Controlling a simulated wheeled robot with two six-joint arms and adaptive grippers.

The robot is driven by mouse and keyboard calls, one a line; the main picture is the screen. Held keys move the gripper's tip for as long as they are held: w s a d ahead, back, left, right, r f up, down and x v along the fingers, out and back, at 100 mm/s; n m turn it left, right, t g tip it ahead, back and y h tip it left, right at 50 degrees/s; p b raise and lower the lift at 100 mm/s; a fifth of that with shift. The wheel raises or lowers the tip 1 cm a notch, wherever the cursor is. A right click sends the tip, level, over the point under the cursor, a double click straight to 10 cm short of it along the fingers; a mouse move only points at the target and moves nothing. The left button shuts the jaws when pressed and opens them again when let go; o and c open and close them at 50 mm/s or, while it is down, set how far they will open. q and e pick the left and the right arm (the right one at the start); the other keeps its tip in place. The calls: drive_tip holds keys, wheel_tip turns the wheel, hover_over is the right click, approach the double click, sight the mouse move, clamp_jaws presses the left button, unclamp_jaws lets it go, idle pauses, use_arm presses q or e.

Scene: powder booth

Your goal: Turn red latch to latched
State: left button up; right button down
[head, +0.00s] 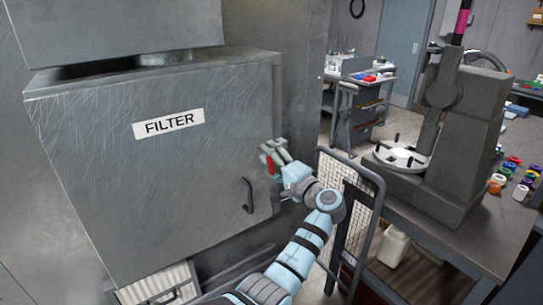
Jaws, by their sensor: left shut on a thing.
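The red latch (270,165) is at the right edge of a grey metal cabinet door (110,190) labelled FILTER. It shows as a small red strip standing roughly upright, partly covered by my gripper. My left gripper (269,160) is at the door's right edge with its fingers shut around the red latch. A dark curved handle (247,196) is on the door just below and left of the gripper, apart from it. The door looks closed along its right side. My right gripper is not in view.
A mesh-panelled frame (348,215) stands just right of my left arm. Beyond it, a workbench (450,232) carries a dark machine with a round white plate (399,157) and several small coloured jars (497,183). A cart (362,95) stands farther back.

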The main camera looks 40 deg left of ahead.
use_arm(q)
drive_tip(key=shift+m+p, duration=0.35)
drive_tip(key=shift+m, duration=0.35)
drive_tip(key=o, duration=1.2)
drive_tip(key=shift+c, duration=0.2)
drive_tip(key=shift+d+f, duration=0.1)
drive_tip(key=shift+d, duration=0.1)
drive_tip(key=v, duration=1.1)
drive_tip(key=shift+s+d, duration=0.15)
drive_tip(key=shift+d, duration=0.2)
